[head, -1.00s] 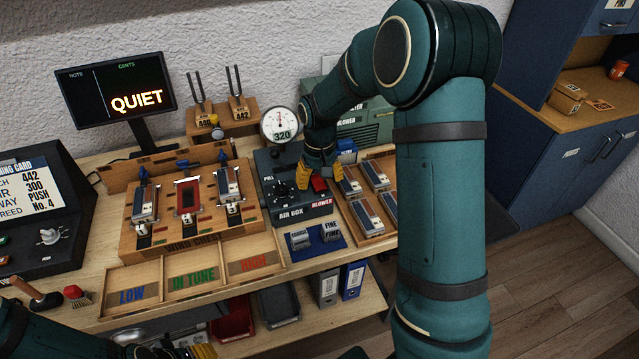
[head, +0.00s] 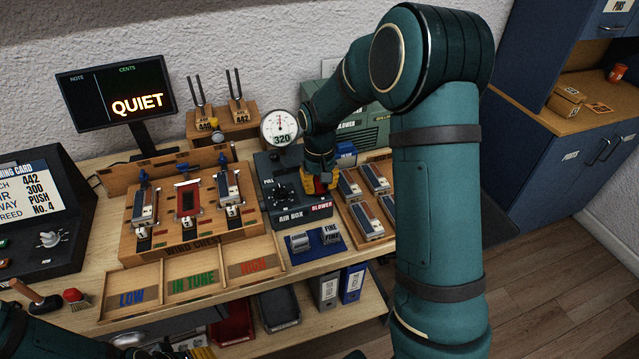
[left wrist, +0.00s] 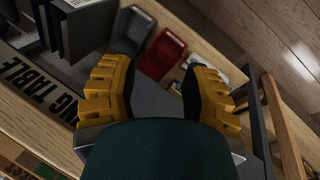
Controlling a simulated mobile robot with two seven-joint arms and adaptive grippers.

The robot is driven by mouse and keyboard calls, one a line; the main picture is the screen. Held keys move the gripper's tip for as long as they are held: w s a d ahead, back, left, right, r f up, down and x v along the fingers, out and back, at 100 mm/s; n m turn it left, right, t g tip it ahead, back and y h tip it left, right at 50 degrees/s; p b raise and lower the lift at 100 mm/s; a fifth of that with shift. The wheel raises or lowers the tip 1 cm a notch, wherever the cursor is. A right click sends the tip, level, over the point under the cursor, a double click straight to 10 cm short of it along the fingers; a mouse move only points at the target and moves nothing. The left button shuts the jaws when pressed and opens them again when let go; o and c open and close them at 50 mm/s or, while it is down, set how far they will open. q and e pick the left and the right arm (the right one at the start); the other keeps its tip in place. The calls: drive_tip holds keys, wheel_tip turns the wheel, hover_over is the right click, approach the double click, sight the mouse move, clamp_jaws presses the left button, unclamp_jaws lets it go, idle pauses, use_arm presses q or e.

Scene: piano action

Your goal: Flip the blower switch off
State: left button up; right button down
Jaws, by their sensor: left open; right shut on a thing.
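The black air box (head: 268,190) stands on the bench, with a dial on its front and the red word BLOWER at its lower right. My right gripper (head: 320,186) is at the box's right side, above that label, with its yellow fingers shut. The fingers cover the red blower switch almost wholly, and they appear closed on it; its position cannot be told. My left gripper (left wrist: 158,90) is open and empty, low at the bench's front edge. Its yellow fingers show at the bottom of the head view.
A round gauge (head: 281,127) reading 320 stands behind the air box. The wind chest (head: 165,243) is to the left, a tray of reed blocks (head: 362,230) to the right. A blue mat (head: 300,249) with small blocks lies in front. The screen (head: 118,90) reads QUIET.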

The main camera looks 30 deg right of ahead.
sight(315, 178)
drive_tip(key=shift+w+r+g+p, duration=0.15)
drive_tip(key=shift+g+p, duration=0.95)
drive_tip(key=shift+p, duration=0.85)
drive_tip(key=shift+g+y+p, duration=0.4)
drive_tip(key=shift+p, duration=0.05)
drive_tip(key=shift+f, duration=0.2)
drive_tip(key=c, duration=0.7)
unclamp_jaws()
drive_tip(key=shift+o, duration=0.2)
drive_tip(key=shift+r, duration=0.1)
drive_tip(key=v, duration=1.2)
